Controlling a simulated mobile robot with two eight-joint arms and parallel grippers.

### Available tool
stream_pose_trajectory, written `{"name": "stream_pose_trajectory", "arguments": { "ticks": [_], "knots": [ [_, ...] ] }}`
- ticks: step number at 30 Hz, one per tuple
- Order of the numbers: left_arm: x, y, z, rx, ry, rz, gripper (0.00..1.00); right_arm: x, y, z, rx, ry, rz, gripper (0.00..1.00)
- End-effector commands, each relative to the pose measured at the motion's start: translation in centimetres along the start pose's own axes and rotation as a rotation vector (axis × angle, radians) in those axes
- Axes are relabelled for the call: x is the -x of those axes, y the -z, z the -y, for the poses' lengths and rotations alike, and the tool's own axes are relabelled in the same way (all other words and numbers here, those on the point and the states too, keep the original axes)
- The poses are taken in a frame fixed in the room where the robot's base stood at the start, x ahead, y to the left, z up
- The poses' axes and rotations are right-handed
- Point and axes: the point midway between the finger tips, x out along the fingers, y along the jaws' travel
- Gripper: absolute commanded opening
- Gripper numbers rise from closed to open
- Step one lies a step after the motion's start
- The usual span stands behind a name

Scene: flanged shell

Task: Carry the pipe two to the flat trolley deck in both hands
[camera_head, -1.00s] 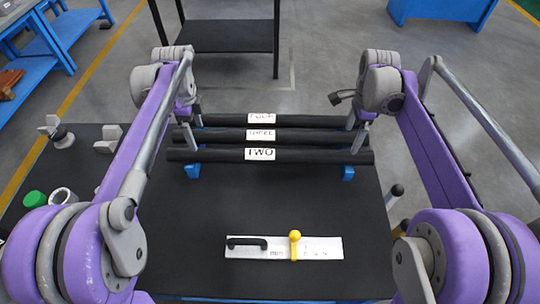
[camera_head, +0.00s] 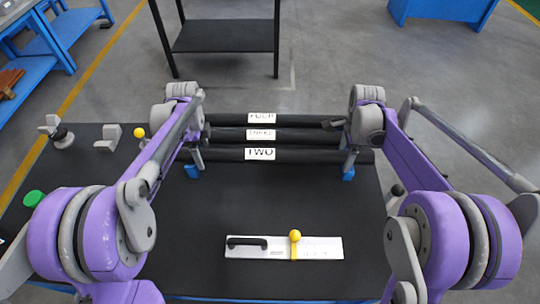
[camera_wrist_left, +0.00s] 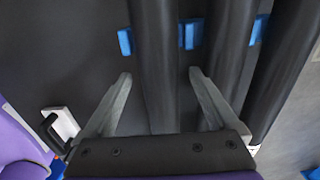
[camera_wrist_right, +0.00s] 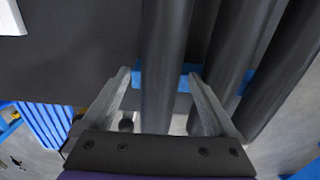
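Pipe two (camera_head: 225,155) is a long black pipe with a white TWO label, lying crosswise on blue supports (camera_head: 348,173) on the black table. It is the nearest of the row. My left gripper (camera_head: 195,155) is open near its left end. In the left wrist view the open fingers (camera_wrist_left: 160,75) stand either side of pipe two (camera_wrist_left: 155,45). My right gripper (camera_head: 348,160) is open near its right end. In the right wrist view its fingers (camera_wrist_right: 160,75) also straddle the pipe (camera_wrist_right: 165,45). I cannot tell which surface is the trolley deck.
Pipe three (camera_head: 225,135) and pipe four (camera_head: 225,120) lie close behind, parallel. A white plate (camera_head: 320,248) with a black handle and yellow knob lies at the front. Small parts and a green cap (camera_head: 33,198) sit left. A black-shelved stand (camera_head: 225,36) is at the back.

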Motion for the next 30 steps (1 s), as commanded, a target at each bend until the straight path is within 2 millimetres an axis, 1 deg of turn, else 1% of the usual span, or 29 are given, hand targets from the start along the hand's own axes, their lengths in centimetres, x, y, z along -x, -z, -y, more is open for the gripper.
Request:
{"name": "stream_pose_trajectory", "arguments": {
  "ticks": [1, 2, 6, 11, 12, 15, 30],
  "knots": [
    [0.01, 0.00, 0.00, 0.000, 0.000, 0.000, 0.83, 0.01, 0.00, 0.00, 0.000, 0.000, 0.000, 0.83],
    [0.01, 0.00, 0.00, 0.000, 0.000, 0.000, 0.78, 0.01, 0.00, 0.00, 0.000, 0.000, 0.000, 0.78],
    [0.02, 0.00, 0.00, 0.000, 0.000, 0.000, 0.52, 0.02, 0.00, 0.00, 0.000, 0.000, 0.000, 0.52],
    [0.02, 0.00, 0.00, 0.000, 0.000, 0.000, 0.24, 0.03, 0.00, 0.00, 0.000, 0.000, 0.000, 0.24],
    [0.03, 0.00, 0.00, 0.000, 0.000, 0.000, 0.16, 0.03, 0.01, 0.00, 0.000, 0.000, 0.000, 0.16],
    [0.03, 0.00, 0.00, 0.000, 0.000, 0.000, 0.00, 0.03, 0.01, 0.00, 0.000, 0.000, 0.000, 0.00],
    [0.19, -0.01, 0.03, 0.000, 0.001, 0.000, 0.00, 0.19, 0.01, 0.02, 0.000, 0.001, 0.000, 0.00]
  ]
}}
